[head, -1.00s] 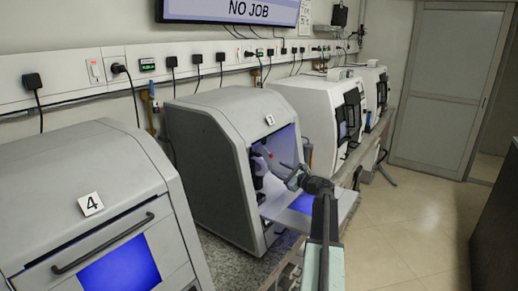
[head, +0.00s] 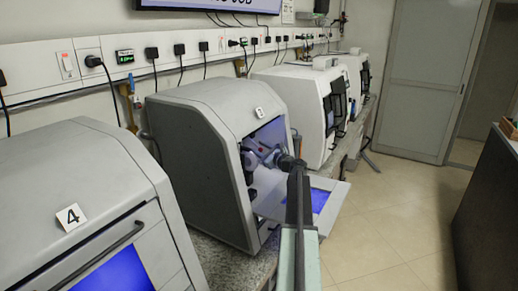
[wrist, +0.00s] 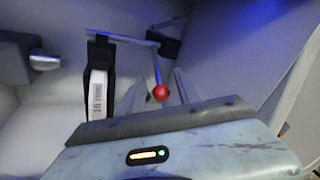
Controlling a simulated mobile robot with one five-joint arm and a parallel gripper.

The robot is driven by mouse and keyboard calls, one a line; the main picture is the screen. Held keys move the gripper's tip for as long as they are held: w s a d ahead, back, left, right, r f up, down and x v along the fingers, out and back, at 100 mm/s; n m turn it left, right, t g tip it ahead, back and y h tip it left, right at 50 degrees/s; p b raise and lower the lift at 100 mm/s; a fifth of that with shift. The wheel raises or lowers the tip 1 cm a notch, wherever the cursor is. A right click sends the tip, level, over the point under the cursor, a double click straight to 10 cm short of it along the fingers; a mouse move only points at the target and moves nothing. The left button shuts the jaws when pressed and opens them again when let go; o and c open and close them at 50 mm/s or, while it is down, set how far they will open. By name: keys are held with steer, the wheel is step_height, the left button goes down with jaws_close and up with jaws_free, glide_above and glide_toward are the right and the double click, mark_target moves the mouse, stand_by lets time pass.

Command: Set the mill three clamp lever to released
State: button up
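Mill three (head: 205,125) is the grey machine with the "3" tag, its front door (head: 338,198) folded down open. In the wrist view the clamp lever (wrist: 157,68) is a thin grey rod with a red ball knob (wrist: 161,92), hanging from a dark block at the back. My gripper (wrist: 158,92) reaches inside the mill; it also shows in the head view (head: 263,155). Its two pale fingers are apart, on either side of the red knob in the picture. I cannot tell whether they touch it. A white labelled block (wrist: 97,92) stands in a black holder left of the lever.
Mill four (head: 75,215) stands closed in the near left. White mills (head: 295,105) stand further along the bench. The mill's inner walls lie close around my gripper. The tiled floor (head: 370,240) at right is clear.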

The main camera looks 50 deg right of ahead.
steer(key=shift+w, duration=0.35)
jaws_close()
stand_by(1.1)
